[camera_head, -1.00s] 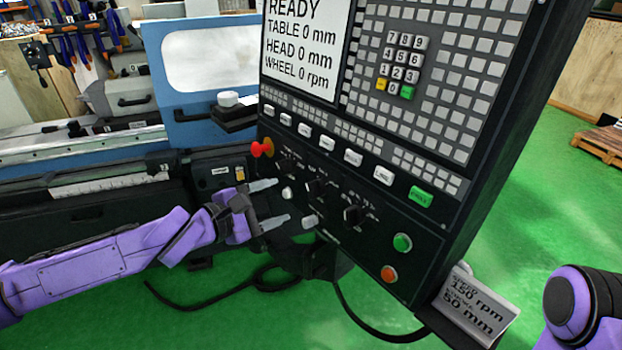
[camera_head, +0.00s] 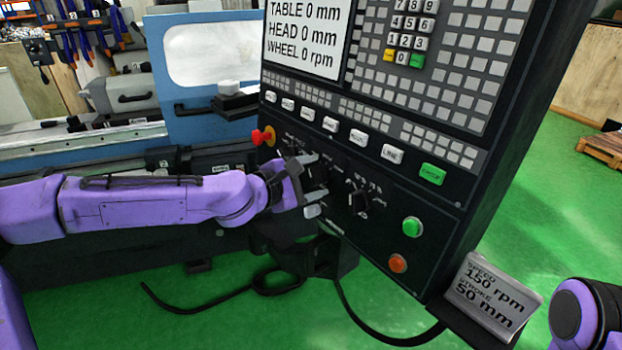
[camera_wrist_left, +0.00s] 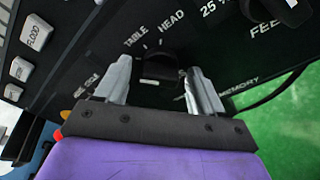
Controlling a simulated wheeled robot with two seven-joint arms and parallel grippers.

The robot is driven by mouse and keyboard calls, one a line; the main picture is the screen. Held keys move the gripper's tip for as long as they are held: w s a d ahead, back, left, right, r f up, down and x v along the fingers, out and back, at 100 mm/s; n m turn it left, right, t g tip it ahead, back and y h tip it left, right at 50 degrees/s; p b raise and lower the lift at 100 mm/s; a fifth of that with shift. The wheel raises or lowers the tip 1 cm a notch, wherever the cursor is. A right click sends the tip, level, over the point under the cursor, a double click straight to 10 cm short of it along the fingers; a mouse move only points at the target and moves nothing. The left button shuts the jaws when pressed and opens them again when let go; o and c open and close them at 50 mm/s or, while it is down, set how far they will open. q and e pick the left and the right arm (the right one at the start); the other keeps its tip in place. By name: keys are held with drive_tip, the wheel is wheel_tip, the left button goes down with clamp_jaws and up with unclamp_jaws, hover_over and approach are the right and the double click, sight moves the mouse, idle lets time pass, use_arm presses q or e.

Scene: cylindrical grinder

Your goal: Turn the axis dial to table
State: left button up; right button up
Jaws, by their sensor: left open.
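The axis dial (camera_wrist_left: 158,68) is a black knob on the dark control panel. In the left wrist view the words TABLE and HEAD stand just above it, and a third label at the left is partly covered by a finger. I cannot tell which label it points to. My left gripper (camera_head: 314,185) is open at the panel's dial row. In the left wrist view its two fingers (camera_wrist_left: 158,76) stand on either side of the dial, with a gap on both sides. In the head view the gripper partly hides the dial. My right gripper is out of view.
The feed dial (camera_head: 358,200) sits to the right. A red knob (camera_head: 263,136) is to the left. Green (camera_head: 412,227) and orange (camera_head: 398,263) buttons are lower right. A row of white keys (camera_head: 330,124) runs above. A sign (camera_head: 493,298) stands at the panel's lower corner.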

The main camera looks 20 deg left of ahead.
use_arm(q)
drive_tip(key=c, duration=1)
drive_tip(key=shift+c, duration=0.2)
drive_tip(key=shift+m, duration=0.3)
drive_tip(key=m+b, duration=0.1)
drive_tip(key=m, duration=0.2)
drive_tip(key=shift+t+b, duration=0.3)
drive_tip(key=shift+b, duration=0.1)
drive_tip(key=shift+m+b, duration=0.75)
drive_tip(key=shift+m, duration=1.15)
drive_tip(key=o, duration=1)
drive_tip(key=shift+o, duration=0.2)
